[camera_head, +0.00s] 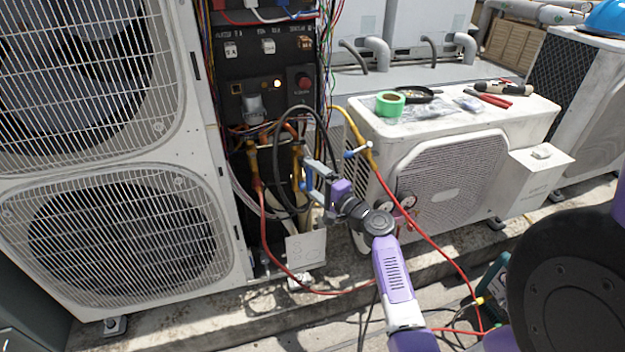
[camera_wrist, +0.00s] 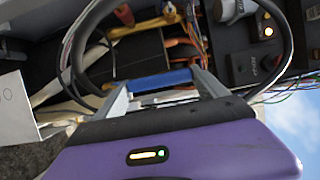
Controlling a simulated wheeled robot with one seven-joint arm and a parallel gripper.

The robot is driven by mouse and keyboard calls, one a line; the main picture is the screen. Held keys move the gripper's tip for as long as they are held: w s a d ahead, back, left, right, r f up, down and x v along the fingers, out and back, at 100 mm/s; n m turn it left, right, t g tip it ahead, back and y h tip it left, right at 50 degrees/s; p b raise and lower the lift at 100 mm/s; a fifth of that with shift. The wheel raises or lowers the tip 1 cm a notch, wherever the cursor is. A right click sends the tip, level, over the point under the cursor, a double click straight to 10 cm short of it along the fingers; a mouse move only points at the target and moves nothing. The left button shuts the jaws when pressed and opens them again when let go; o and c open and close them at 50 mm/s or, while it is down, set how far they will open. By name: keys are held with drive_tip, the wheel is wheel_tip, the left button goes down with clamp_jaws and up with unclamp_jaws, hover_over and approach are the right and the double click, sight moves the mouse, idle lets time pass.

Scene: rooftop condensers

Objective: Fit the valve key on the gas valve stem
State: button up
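My gripper (camera_head: 312,184) is inside the open service bay of the left condenser, at the brass valves. In the wrist view, a blue bar, which looks like the valve key's handle (camera_wrist: 160,80), spans between my two fingers and touches both. The blue also shows between the fingers in the head view (camera_head: 308,182). The key's far end is hidden, so I cannot tell whether it touches a stem. A brass valve (camera_head: 297,160) stands just behind my gripper; it also shows beyond the key in the wrist view (camera_wrist: 145,27). The stem itself is not clear.
A black hose (camera_head: 300,108) loops around my gripper. A second brass valve (camera_head: 253,160) stands left, with a red hose (camera_head: 264,225) hanging below. Loose wires run beside the control panel (camera_head: 265,60). A white condenser (camera_head: 455,125) with tape and tools on top stands right.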

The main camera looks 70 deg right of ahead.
drive_tip(key=shift+o, duration=1.4)
drive_tip(key=v, duration=0.7)
drive_tip(key=shift+s+a, duration=0.15)
drive_tip(key=shift+s, duration=0.2)
